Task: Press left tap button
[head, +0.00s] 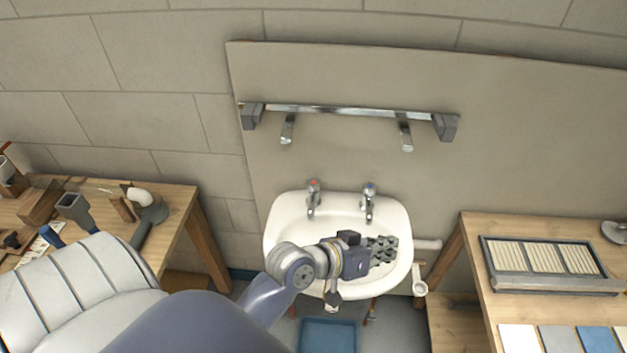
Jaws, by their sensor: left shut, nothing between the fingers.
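The left tap (313,198) stands at the back left of the white sink (285,230), chrome with a red mark on its top button. The right tap (369,202) stands at the back right, with a blue mark on its top. My left gripper (392,249) is shut and empty over the right part of the basin, pointing right. It is in front of and to the right of the left tap, apart from it. The wrist and gripper hide part of the basin. My right gripper is not in view.
A chrome bar (345,110) with two spouts is fixed to the wall panel above the sink. A wooden bench (180,205) with pipe parts stands left, another table (475,235) with a sample tray (550,285) right. A blue bin (328,335) sits below. The space above the taps is clear.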

